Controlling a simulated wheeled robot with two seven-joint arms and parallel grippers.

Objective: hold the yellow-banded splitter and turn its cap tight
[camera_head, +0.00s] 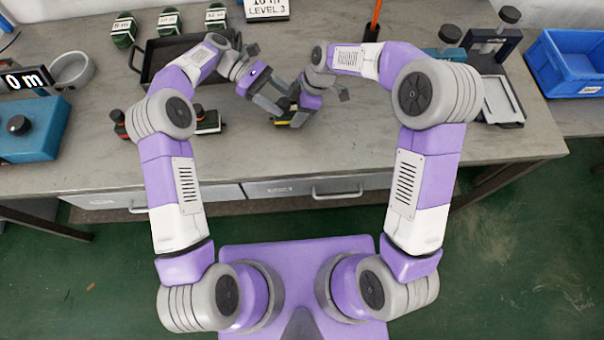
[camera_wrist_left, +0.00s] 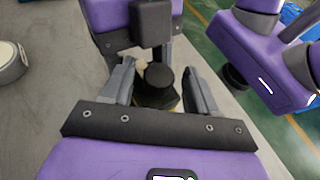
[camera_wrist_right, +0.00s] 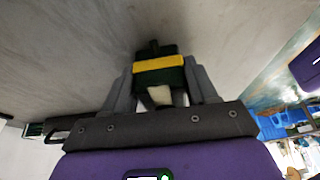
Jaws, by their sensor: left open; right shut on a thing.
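The yellow-banded splitter (camera_wrist_right: 158,66) is a dark green block with a yellow band, between the fingers of my right gripper (camera_wrist_right: 162,85) in the right wrist view. In the head view its yellow edge (camera_head: 282,122) shows low between the grippers. My right gripper (camera_head: 295,112) is shut on it. The round black cap (camera_wrist_left: 160,75) shows in the left wrist view, on top of the dark body. My left gripper (camera_wrist_left: 160,88) is open, its fingers on either side of the cap with gaps. Whether the splitter touches the table cannot be told.
A black tray (camera_head: 145,68) lies behind the left arm, with several green-black splitters (camera_head: 168,24) beyond it. Red-and-black items (camera_head: 120,122) sit beside the left arm. A teal device (camera_head: 35,130), a grey ring (camera_head: 72,70) and a blue bin (camera_head: 570,65) stand further out. The front middle table is clear.

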